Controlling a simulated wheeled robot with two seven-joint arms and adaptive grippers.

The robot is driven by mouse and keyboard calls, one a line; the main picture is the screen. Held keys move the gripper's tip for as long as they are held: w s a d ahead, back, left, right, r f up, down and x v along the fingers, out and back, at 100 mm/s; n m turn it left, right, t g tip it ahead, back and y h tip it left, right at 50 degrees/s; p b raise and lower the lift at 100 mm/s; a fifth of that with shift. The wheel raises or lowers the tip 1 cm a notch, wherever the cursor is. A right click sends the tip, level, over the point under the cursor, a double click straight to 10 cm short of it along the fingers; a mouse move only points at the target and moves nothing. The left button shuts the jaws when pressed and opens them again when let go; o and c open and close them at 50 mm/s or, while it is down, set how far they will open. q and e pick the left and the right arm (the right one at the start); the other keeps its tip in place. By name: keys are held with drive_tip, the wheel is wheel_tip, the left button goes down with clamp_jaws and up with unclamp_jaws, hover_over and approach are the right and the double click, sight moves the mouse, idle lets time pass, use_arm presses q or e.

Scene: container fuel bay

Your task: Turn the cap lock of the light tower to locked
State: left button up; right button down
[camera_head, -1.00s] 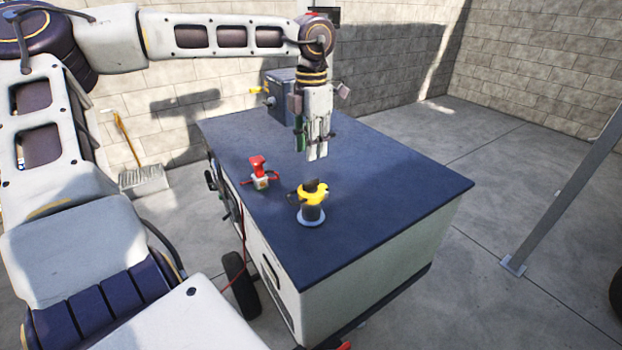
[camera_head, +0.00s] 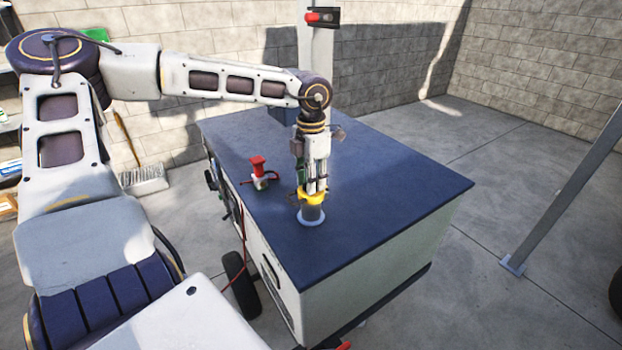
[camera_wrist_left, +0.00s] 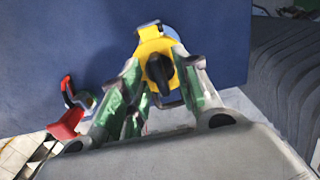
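The light tower is a white box-shaped unit with a dark blue top (camera_head: 400,185). On it stands a yellow cap (camera_head: 313,199) on a grey neck with a pale round flange. In the left wrist view the yellow cap (camera_wrist_left: 151,46) carries a black lever knob (camera_wrist_left: 160,72), which points roughly along the view's vertical. My left gripper (camera_head: 316,190) points down right over the cap and hides most of its top. In the left wrist view its fingers (camera_wrist_left: 162,78) are apart, one on each side of the knob. Contact cannot be told. My right gripper is not in view.
A red valve-like fitting (camera_head: 259,172) stands left of the cap on the blue top and also shows in the left wrist view (camera_wrist_left: 66,122). A pale mast (camera_head: 318,60) rises behind my left wrist. The right part of the top is clear.

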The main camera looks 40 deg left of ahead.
use_arm(q)
clamp_jaws()
